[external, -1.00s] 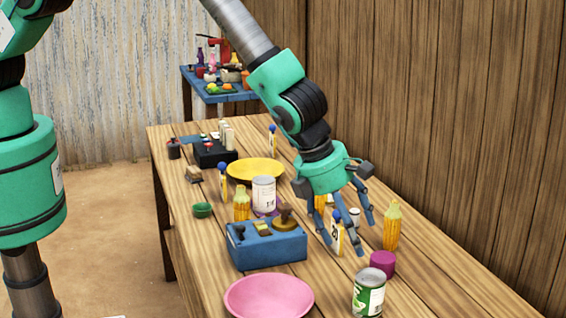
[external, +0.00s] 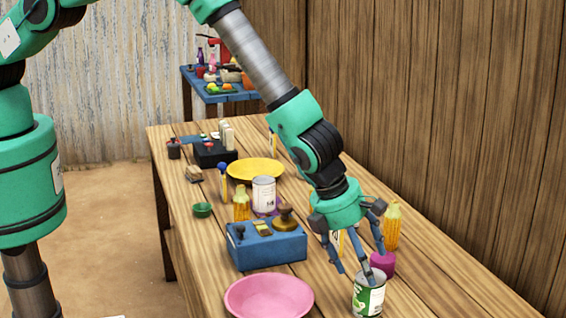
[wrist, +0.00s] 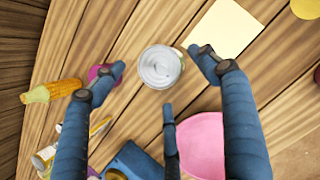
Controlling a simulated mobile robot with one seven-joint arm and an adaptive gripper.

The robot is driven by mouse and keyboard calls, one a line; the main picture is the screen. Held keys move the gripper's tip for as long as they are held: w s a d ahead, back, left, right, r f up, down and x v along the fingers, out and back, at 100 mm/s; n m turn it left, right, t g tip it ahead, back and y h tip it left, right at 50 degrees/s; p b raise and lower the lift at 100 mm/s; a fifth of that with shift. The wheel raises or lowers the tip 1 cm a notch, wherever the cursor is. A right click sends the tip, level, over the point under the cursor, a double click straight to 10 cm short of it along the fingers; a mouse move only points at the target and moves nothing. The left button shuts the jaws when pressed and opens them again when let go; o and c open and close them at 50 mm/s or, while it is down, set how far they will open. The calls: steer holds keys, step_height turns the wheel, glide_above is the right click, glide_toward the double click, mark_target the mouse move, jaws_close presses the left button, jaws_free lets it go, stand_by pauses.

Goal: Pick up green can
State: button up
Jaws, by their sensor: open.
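The green can (external: 368,296) has a white and green label and a silver top. It stands upright on the wooden table near the front in the external view. In the wrist view the can's round metal lid (wrist: 160,67) lies ahead of and between my spread fingers. My gripper (external: 355,268) is open and empty, pointing down just above and behind the can. In the wrist view its blue fingers (wrist: 165,85) are wide apart; I cannot tell whether any touches the can.
A pink bowl (external: 268,297) is left of the can. A purple cylinder (external: 383,262) and a corn cob (external: 392,228) stand close behind it. A pale sheet (wrist: 226,29) lies beside the can in the wrist view.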

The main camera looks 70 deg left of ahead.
mark_target(369, 294)
steer(key=shift+w+f, duration=0.1)
steer(key=shift+f, duration=0.05)
steer(key=shift+x, duration=2.4)
steer(key=c, duration=1.5)
